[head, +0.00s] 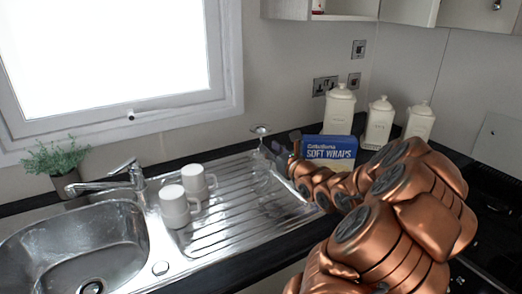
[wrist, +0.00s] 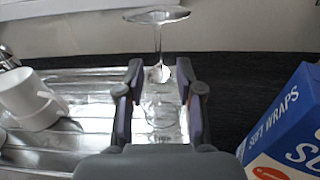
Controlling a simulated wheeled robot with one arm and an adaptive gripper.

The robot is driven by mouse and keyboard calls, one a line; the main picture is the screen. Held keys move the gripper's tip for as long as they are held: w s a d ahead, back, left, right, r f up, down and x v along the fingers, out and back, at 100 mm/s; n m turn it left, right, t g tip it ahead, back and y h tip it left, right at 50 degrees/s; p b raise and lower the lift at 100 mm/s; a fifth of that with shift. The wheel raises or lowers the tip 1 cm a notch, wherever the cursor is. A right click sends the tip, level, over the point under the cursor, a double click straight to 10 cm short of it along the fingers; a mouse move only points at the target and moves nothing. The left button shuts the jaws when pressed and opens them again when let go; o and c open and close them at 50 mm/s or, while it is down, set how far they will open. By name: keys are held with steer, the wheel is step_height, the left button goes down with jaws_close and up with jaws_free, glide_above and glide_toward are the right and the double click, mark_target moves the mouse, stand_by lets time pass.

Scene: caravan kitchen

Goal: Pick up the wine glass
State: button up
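The wine glass (head: 261,130) is clear and stands upside down on the ribbed steel drainer, with its foot at the top. In the wrist view the wine glass (wrist: 157,16) shows its round foot and stem above, and its bowl lower down between my fingers. My gripper (wrist: 160,72) is open, with one finger on each side of the glass and a visible gap at both sides of the stem. In the head view my gripper (head: 275,152) reaches in from the right beside the glass. The bowl is hard to make out against the shiny drainer.
Two white mugs (head: 175,206) stand on the drainer (head: 218,222) at the left, beside the sink (head: 80,250). A blue Soft Wraps box (head: 330,148) stands close at the right of my gripper, with white canisters (head: 379,124) behind. The wall and window are at the back.

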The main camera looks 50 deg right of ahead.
steer(key=shift+p+x, duration=1)
steer(key=shift+x, duration=2.2)
steer(key=shift+a+f, duration=0.15)
steer(key=shift+f, duration=0.05)
steer(key=shift+c, duration=0.3)
jaws_close()
